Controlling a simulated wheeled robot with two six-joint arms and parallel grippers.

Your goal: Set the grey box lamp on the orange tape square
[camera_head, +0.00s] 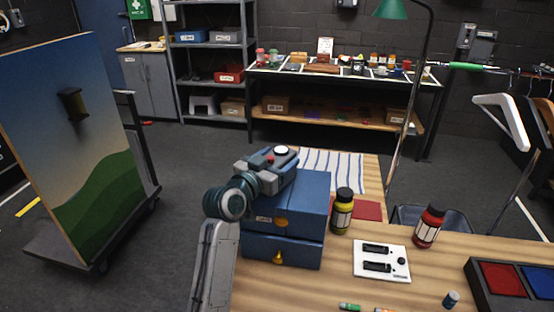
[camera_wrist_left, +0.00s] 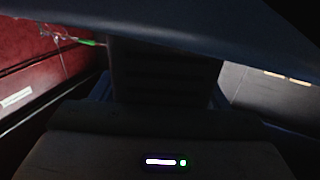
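My left gripper (camera_head: 280,160) is above and behind the blue drawer box (camera_head: 304,190) in the head view. Its fingertips are not clear. At its end is a small grey part with a white round top and a red spot; I cannot tell whether this is the grey box lamp or part of my gripper. In the left wrist view, a dark ribbed shape (camera_wrist_left: 165,75) fills the middle under a dark blue-grey edge, too dark to name. I cannot make out an orange tape square in either view. My right gripper is not in view.
A yellow bottle (camera_head: 342,212), a red bottle (camera_head: 429,226), a white switch panel (camera_head: 382,273) and a dark tray (camera_head: 478,270) with red and blue pads stand on the wooden table. A striped cloth (camera_head: 335,166) lies behind the drawer box. A lamp pole rises behind.

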